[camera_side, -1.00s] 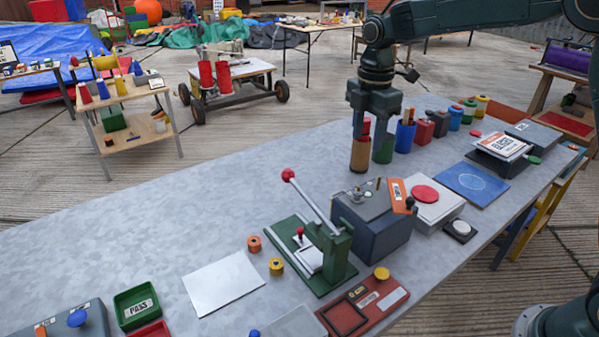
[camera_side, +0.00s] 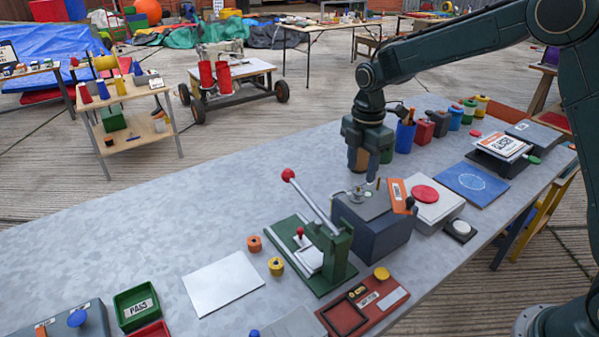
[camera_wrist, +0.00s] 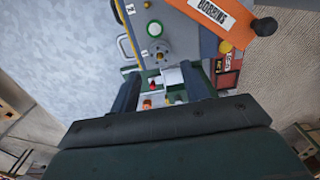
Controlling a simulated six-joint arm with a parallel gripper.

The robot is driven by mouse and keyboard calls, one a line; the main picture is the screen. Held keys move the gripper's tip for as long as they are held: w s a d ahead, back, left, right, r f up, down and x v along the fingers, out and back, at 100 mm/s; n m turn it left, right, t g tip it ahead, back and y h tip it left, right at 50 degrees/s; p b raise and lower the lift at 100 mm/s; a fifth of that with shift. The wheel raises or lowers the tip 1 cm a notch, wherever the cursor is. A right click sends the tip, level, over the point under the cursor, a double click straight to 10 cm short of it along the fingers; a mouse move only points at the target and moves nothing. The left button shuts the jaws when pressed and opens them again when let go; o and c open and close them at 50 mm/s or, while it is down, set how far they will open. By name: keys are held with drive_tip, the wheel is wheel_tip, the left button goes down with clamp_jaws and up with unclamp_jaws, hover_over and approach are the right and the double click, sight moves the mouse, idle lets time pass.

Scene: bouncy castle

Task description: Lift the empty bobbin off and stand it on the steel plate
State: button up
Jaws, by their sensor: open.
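A small metallic bobbin (camera_side: 357,196) sits on top of the dark blue-grey winder box (camera_side: 380,236). In the wrist view the bobbin (camera_wrist: 159,51) is a round grey disc with dark spots, beyond my fingertips. My gripper (camera_side: 363,180) is open and points down just above the box top, close to the bobbin. Its two fingers (camera_wrist: 163,88) stand apart in the wrist view with no bobbin between them. A flat pale plate (camera_side: 222,283), which looks like the steel plate, lies bare on the table at left.
A green lever press (camera_side: 318,258) with a raised red-knobbed lever stands between the box and the plate. Orange (camera_side: 254,243) and yellow (camera_side: 276,266) spools stand beside it. An orange BOBBINS label (camera_wrist: 222,15) rises at the box edge. Tubs stand behind my gripper.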

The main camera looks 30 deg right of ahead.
sight(359, 187)
drive_tip(key=shift+f, duration=0.5)
drive_tip(key=shift+f, duration=2.55)
drive_tip(key=c, duration=0.8)
